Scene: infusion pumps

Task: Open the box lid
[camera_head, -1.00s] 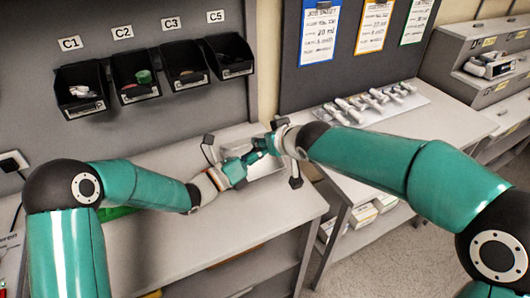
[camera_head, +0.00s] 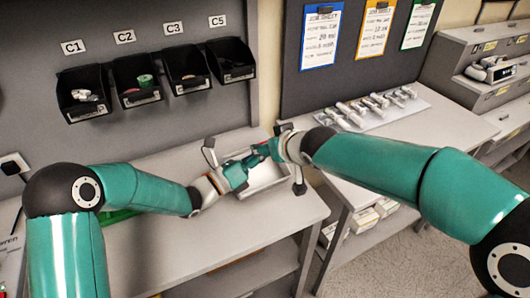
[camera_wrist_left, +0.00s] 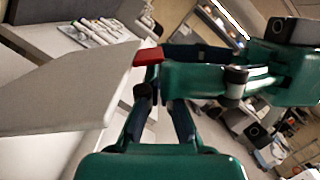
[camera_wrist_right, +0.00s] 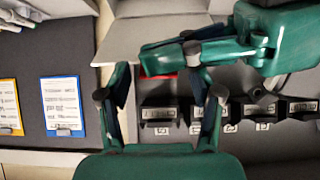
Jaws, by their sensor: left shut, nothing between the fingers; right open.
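A pale grey box (camera_head: 268,182) stands on the bench in the head view, largely hidden by my grippers. A pale grey panel with a red tab (camera_wrist_left: 148,57) fills the left of the left wrist view; it looks like the lid (camera_wrist_left: 65,92). The right wrist view also shows a pale panel (camera_wrist_right: 160,38) and a red strip. How far the lid is raised cannot be told. My left gripper (camera_head: 248,162) is shut and empty, close to the red tab. My right gripper (camera_head: 264,151) is open over the box, its tips close to the left gripper.
Black bins (camera_head: 188,68) hang on the wall above the bench. A second bench at the right carries a tray of syringe-like items (camera_head: 370,110), with a grey cabinet (camera_head: 470,80) beyond. The front of the near bench (camera_head: 190,245) is clear.

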